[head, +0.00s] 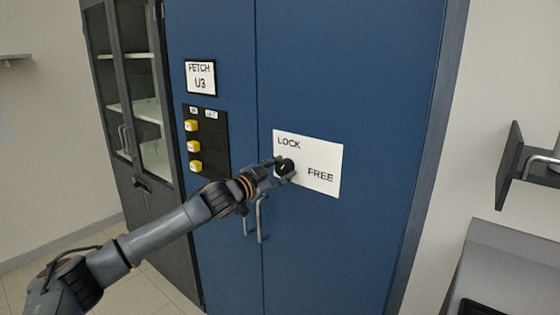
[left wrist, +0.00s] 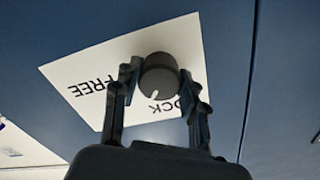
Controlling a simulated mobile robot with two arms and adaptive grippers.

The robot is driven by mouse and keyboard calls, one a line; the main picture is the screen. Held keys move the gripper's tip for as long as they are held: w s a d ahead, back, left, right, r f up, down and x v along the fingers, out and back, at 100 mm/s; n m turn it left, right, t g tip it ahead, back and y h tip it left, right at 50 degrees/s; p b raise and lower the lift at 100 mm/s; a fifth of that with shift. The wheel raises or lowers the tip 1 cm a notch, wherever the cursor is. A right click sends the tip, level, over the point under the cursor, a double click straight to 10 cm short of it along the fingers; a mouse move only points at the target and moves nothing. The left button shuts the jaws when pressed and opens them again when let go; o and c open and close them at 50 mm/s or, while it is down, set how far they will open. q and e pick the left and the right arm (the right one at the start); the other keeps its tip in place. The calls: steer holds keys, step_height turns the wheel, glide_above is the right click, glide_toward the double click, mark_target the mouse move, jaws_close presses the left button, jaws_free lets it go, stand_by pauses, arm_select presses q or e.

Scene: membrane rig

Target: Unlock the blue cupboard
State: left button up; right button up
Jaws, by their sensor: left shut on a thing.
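The blue cupboard (head: 345,70) stands in front of me with its doors shut. A white plate (head: 330,180) on its right door reads LOCK at upper left and FREE at lower right. A round black knob (head: 287,171) sits on the plate. My left gripper (head: 282,168) is shut on the knob. In the left wrist view, the gripper's fingers (left wrist: 160,84) sit on both sides of the knob (left wrist: 160,70). The white mark on the knob there points towards the LOCK lettering, which is partly hidden. My right gripper is not in view.
Two vertical door handles (head: 262,218) are just below my left gripper. A black panel (head: 212,150) with several yellow blocks and a FETCH U3 sign (head: 200,77) are on the left door. A glass-fronted cabinet (head: 130,90) stands at left, a grey unit (head: 510,250) at right.

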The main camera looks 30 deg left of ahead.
arm_select(q)
steer(key=m+p, duration=0.1)
steer(key=m, duration=0.1)
steer(key=m+p, duration=0.2)
steer(key=m, duration=0.1)
steer(key=shift+a+r, duration=0.1)
steer(key=shift+r, duration=0.1)
steer(key=m+p, duration=0.1)
steer(key=m, duration=0.2)
steer(key=shift+m, duration=0.3)
steer(key=shift+m+p, duration=0.3)
steer(key=shift+r, duration=0.1)
